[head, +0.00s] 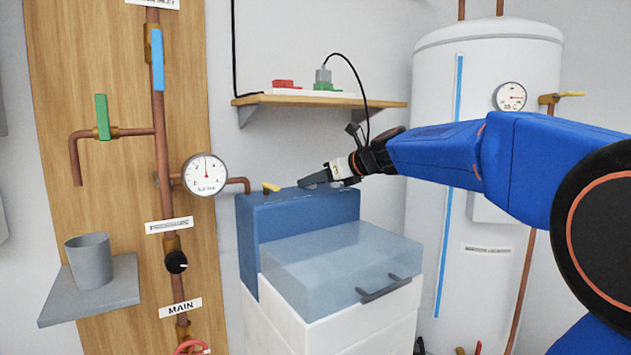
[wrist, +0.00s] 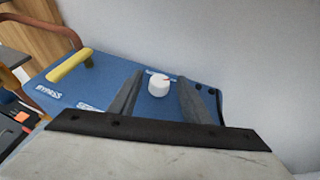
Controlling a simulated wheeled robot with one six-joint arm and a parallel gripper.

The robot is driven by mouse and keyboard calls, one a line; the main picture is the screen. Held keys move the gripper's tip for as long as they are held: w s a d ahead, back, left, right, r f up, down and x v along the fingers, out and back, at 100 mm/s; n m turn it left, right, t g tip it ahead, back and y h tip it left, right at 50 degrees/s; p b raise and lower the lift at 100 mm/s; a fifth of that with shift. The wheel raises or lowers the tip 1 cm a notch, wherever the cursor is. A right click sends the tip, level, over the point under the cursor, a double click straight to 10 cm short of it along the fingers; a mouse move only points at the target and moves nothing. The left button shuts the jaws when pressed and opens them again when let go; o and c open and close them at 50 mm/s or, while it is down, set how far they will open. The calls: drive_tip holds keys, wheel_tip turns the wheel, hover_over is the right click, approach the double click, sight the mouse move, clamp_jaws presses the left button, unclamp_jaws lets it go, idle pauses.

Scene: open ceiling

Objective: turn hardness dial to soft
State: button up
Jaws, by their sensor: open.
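The hardness dial is probably the small round white knob (wrist: 158,87) with a small reddish mark, on top of the blue softener head (head: 290,228). In the wrist view the knob stands between the two dark fingers of my gripper (wrist: 160,80), with a gap on each side. The gripper is open and empty, and I see no contact with the knob. In the head view my gripper (head: 308,183) is low over the top of the blue head, and the knob is hidden there. The lettering by the knob is too small to read.
A yellow lever (wrist: 70,64) marked BYPASS is left of the knob; it also shows in the head view (head: 271,187). A wooden shelf (head: 330,101) is above my gripper. A pressure gauge (head: 205,175) is on the left, a white tank (head: 480,120) on the right.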

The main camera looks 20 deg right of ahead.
drive_tip(key=shift+c, duration=0.6)
drive_tip(key=c, duration=0.9)
drive_tip(key=shift+w+d+n+g+y, duration=0.15)
drive_tip(key=shift+d+n+g+y, duration=0.1)
drive_tip(key=shift+n+g+y, duration=0.65)
drive_tip(key=n+g+y, duration=0.1)
drive_tip(key=n+g, duration=0.1)
drive_tip(key=n+g+y, duration=0.1)
drive_tip(key=n+y, duration=0.1)
drive_tip(key=shift+w+d+n+g, duration=0.15)
drive_tip(key=shift+w+n+g, duration=0.15)
drive_tip(key=shift+w+g, duration=0.1)
drive_tip(key=n+g, duration=0.1)
drive_tip(key=n+g+y, duration=0.1)
drive_tip(key=g, duration=0.1)
drive_tip(key=n+g, duration=0.2)
drive_tip(key=shift+w+f, duration=0.1)
drive_tip(key=shift+w, duration=0.15)
drive_tip(key=shift+w+n+g, duration=0.1)
drive_tip(key=shift+n+g, duration=1.4)
drive_tip(key=shift+g, duration=0.1)
